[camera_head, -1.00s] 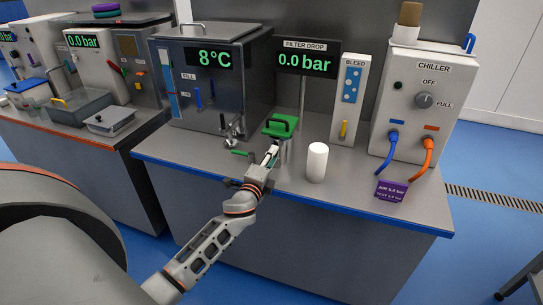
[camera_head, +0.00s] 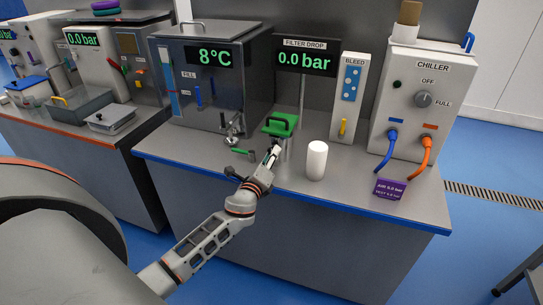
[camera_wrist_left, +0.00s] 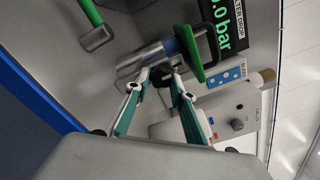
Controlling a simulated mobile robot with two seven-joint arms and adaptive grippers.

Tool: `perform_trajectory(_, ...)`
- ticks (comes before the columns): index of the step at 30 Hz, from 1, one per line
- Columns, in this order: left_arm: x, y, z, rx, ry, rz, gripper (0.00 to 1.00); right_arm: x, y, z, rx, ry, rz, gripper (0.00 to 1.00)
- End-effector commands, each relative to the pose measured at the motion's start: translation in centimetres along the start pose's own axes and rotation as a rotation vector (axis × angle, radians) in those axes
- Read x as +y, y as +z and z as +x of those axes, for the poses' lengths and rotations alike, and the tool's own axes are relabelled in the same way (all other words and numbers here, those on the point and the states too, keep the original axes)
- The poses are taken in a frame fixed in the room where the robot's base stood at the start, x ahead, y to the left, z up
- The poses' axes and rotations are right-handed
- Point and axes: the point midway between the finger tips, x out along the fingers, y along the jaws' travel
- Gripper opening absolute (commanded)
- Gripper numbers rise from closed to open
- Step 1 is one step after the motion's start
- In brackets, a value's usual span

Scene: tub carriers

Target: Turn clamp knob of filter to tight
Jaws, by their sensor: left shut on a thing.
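The filter is a metal cylinder with a green handled lid (camera_head: 280,124), standing on the bench below the FILTER DROP display, which reads 0.0 bar (camera_head: 305,62). In the left wrist view its metal body (camera_wrist_left: 145,60) and green handle (camera_wrist_left: 212,45) show sideways. My left gripper (camera_head: 275,149) reaches the front of the filter. In the wrist view its fingertips (camera_wrist_left: 155,76) are closed at the filter's side on the small dark clamp knob (camera_wrist_left: 160,75), mostly hidden between them. I cannot read the knob's setting. My right gripper is not in view.
A white cylinder (camera_head: 317,160) stands just right of the filter. The chiller (camera_head: 418,105) with blue and orange hoses and a purple sign (camera_head: 390,188) are farther right. The bench's front edge is clear.

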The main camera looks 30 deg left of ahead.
Motion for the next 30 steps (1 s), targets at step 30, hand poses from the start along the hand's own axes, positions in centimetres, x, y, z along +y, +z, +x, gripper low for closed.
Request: perform_trajectory(30, 0.1, -0.1, -2.9, 0.003, 0.001, 0.000, 0.40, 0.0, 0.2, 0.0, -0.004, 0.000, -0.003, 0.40)
